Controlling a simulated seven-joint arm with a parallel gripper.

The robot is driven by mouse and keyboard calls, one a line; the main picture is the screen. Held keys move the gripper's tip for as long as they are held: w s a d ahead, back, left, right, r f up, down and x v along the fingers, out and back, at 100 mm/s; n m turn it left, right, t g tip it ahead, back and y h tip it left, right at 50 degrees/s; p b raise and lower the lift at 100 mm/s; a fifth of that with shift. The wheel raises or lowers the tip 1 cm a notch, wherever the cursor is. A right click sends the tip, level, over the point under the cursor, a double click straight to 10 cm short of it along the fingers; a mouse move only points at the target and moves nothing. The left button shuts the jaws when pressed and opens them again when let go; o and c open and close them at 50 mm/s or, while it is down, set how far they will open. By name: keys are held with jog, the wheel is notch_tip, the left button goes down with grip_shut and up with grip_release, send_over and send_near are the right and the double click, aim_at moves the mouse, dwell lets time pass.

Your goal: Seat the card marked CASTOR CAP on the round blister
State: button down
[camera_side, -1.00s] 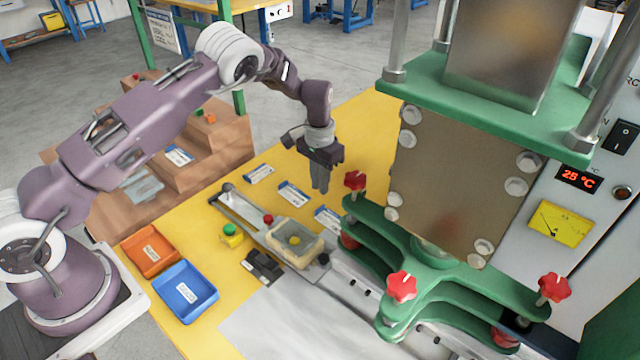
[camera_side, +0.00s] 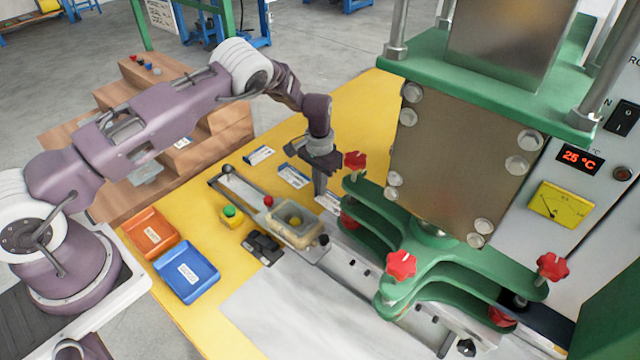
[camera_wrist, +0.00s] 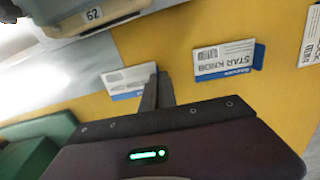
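My gripper (camera_side: 320,190) points down at the row of cards beside the press. Its two dark fingers (camera_wrist: 159,92) are very close together at the right end of a white card with a blue edge (camera_wrist: 128,78). I cannot tell whether they pinch that card, and its print is too blurred to read. A cream tray-like holder (camera_side: 312,238) with a yellow round part (camera_side: 296,221) sits on the rail; the blister's outline is not clear.
The green press with red knobs (camera_side: 401,264) stands close right of the gripper. Another card (camera_side: 261,155) lies farther back. Orange (camera_side: 150,233) and blue (camera_side: 187,271) bins, a green button (camera_side: 230,211) and a black clamp (camera_side: 262,247) are to the left.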

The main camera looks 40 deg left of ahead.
dwell(0.3)
jog(key=shift+r, duration=2.2)
jog(key=shift+s+r, duration=0.2)
send_near(280, 209)
jog(key=shift+w+a+f+n, duration=0.1)
jog(key=shift+f+n, duration=0.1)
jog(key=shift+n, duration=0.2)
jog(key=shift+f, duration=2.35)
jog(key=shift+f, duration=0.6)
